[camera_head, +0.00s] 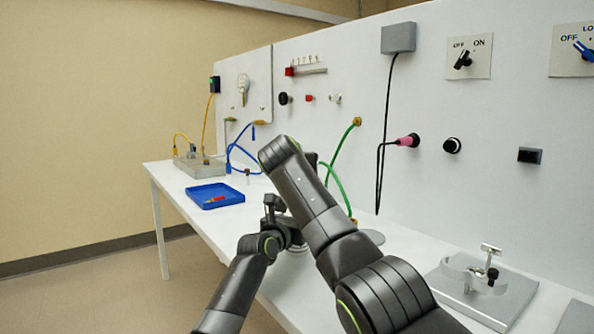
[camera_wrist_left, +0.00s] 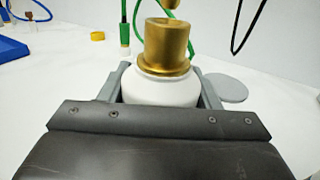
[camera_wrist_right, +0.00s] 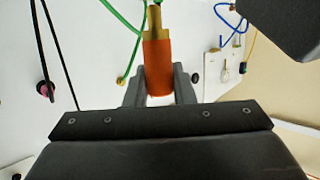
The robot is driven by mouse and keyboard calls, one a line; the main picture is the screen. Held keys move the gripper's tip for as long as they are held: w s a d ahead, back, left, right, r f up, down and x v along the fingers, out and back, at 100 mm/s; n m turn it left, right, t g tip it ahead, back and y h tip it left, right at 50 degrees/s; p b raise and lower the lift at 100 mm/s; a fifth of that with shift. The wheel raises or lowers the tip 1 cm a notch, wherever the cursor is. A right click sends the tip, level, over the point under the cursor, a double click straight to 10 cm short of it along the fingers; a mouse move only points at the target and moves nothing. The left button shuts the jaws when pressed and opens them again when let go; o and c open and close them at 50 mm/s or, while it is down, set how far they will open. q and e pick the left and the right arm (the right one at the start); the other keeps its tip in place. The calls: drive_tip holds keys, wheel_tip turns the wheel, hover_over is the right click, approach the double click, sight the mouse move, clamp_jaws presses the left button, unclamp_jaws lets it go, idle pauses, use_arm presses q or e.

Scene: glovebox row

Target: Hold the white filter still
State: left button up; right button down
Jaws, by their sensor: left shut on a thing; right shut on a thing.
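The white filter (camera_wrist_left: 160,92) stands upright between the fingers of my left gripper (camera_wrist_left: 163,88), which is shut on it. A brass fitting (camera_wrist_left: 167,46) sits on top of the filter. My right gripper (camera_wrist_right: 158,90) is shut on an orange sleeve-like piece (camera_wrist_right: 158,66) with a brass tip (camera_wrist_right: 154,18). A brass end shows just above the filter's fitting at the top of the left wrist view; I cannot tell whether they touch. In the head view my right arm hides the right gripper, and my arms cover most of the filter.
A blue tray (camera_head: 215,196) with a red item lies left on the white table. A green hose (camera_head: 340,160) hangs from the panel behind. A grey disc (camera_wrist_left: 226,88) and a yellow cap (camera_wrist_left: 97,36) lie near the filter. A clamp fixture (camera_head: 484,285) stands at right.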

idle(0.4)
use_arm(q)
drive_tip(key=o, duration=1.2)
drive_tip(key=shift+s, duration=0.15)
